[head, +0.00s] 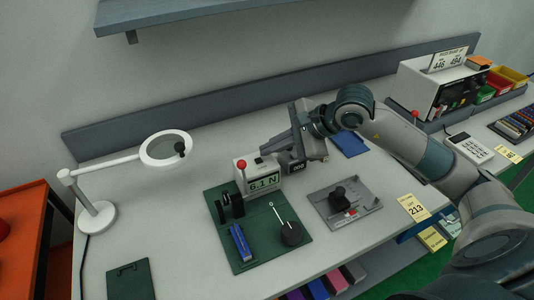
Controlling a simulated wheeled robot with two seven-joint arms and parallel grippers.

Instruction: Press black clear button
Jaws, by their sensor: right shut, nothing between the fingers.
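A white gauge box (243,178) stands on the bench at the back edge of a green mat. Its lit display (264,182) reads 6.1 N. A small black button (259,160) shows on its top, and a red ball knob (242,164) is at its left. My right gripper (267,149) is shut and empty, its fingers pointing left just above and behind the box top. I cannot tell whether the fingertips touch the button. My left gripper is not in view.
The green mat (222,206) carries a blue part (240,243) and a round black piece with a lever (291,233). A grey plate with a black block (342,196) lies to the right. A magnifier lamp (97,215) stands at left.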

